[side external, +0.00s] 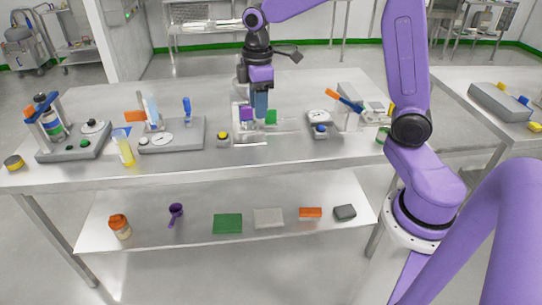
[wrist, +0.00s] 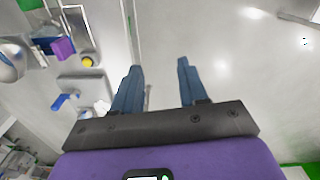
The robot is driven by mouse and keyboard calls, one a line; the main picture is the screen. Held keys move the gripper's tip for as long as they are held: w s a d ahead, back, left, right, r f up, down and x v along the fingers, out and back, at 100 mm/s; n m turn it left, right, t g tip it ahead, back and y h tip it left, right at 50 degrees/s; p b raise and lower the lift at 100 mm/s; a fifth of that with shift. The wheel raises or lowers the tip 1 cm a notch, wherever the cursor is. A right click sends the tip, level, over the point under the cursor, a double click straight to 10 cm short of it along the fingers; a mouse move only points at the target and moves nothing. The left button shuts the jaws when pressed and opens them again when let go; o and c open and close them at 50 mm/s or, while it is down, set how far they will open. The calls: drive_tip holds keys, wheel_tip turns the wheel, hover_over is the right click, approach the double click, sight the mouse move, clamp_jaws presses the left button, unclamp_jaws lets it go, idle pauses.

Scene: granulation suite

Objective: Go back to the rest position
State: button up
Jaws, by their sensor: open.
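My gripper (side external: 260,112) hangs from my purple arm over the middle of the steel table (side external: 330,150) in the side external view. Its blue fingers point down, in front of or among clear and purple fixture parts; the exact gap to them is unclear. In the wrist view my gripper (wrist: 158,72) has its two blue fingers well apart, with only bare grey surface between them. It holds nothing.
A yellow-topped button box (side external: 223,139) and a blue-topped one (side external: 319,131) flank the gripper. A grey fixture with a dial (side external: 172,135), a yellow cylinder (side external: 123,147) and a bottle rack (side external: 72,145) stand left. The table's front strip is mostly clear.

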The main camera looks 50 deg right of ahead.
drive_tip(key=s+a+f+n, duration=0.1)
drive_tip(key=s+a, duration=0.1)
drive_tip(key=s, duration=1.1)
drive_tip(key=s+a+f, duration=0.1)
drive_tip(key=s+a, duration=0.2)
drive_tip(key=s, duration=1)
drive_tip(key=shift+s+n, duration=0.25)
drive_tip(key=shift+n, duration=0.15)
